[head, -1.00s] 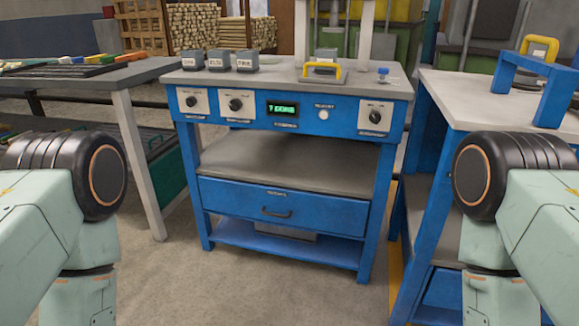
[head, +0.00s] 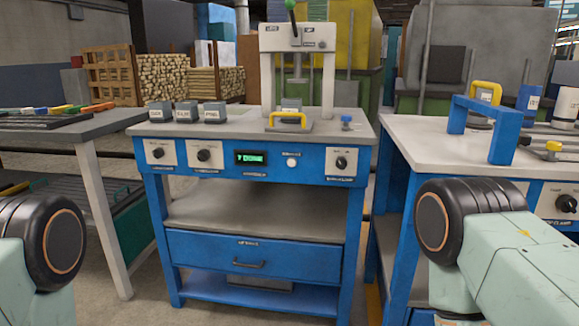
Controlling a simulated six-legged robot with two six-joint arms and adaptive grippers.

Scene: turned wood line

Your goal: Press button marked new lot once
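A blue workbench (head: 253,210) stands ahead of me with a grey top and a control strip along its front. On the strip is a small white round button (head: 292,162) with a label above it, too small to read for certain. Left of the button is a display (head: 251,157) with green lit text and a number. Black knobs on white plates sit at the far left (head: 158,152), beside it (head: 204,155), and at the right (head: 341,163). Parts of both my arms show at the lower corners, well short of the bench. Neither gripper is in view.
A white press frame (head: 329,70) with a green-tipped lever and a yellow-handled fixture (head: 287,121) stand on the bench. Several grey labelled blocks (head: 187,112) sit at left. Tables flank both sides; the right one carries a blue frame (head: 505,135). Floor before the bench is open.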

